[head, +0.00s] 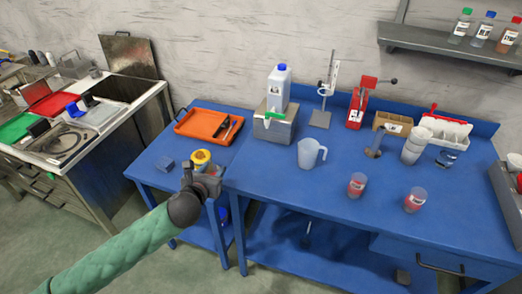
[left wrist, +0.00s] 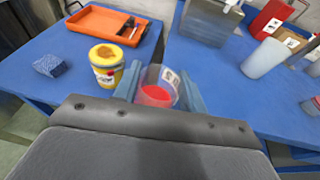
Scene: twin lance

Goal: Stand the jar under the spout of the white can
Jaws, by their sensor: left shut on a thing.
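The white can (head: 279,88) with a blue cap stands on a grey block (head: 274,125) at the back of the blue table. Its green spout (head: 276,114) points out over the front of the block. My left gripper (head: 210,178) is left of and in front of the can, near the table's edge. In the left wrist view its fingers are shut on a clear jar (left wrist: 158,88) with red contents and a white label. The jar is mostly hidden by the gripper in the head view. My right gripper is not in view.
A yellow tub (head: 201,157), a blue sponge-like block (head: 165,163) and an orange tray (head: 203,125) are on the left part. A white pitcher (head: 310,153) stands right of the can. Two similar jars (head: 357,185) (head: 415,200) stand further right.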

